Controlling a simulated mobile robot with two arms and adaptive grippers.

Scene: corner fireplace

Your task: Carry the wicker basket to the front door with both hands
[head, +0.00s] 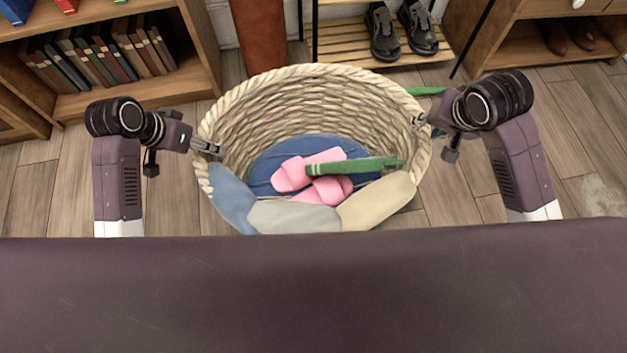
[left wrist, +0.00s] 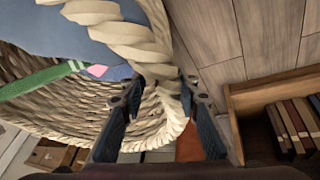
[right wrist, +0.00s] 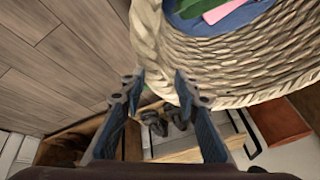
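The wicker basket (head: 300,85) is upright in front of me, with a thick braided rim. Inside lie a blue cloth (head: 262,165), pink slippers (head: 292,175) and a green strap-like item (head: 360,165). My left gripper (head: 207,147) is at the left rim, and in the left wrist view its fingers (left wrist: 163,86) straddle the rim closely. My right gripper (head: 420,122) is at the right rim, its fingers (right wrist: 160,80) on either side of it. Both look closed on the rim. The basket's underside is hidden, so I cannot tell whether it is raised. No front door is in view.
A bookshelf (head: 140,90) stands at the back left. A shoe rack (head: 345,50) with black shoes (head: 400,32) is just behind the basket. A wooden cabinet (head: 510,55) holding brown shoes (head: 565,37) is at the back right. Bare plank floor (head: 30,190) shows on both sides.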

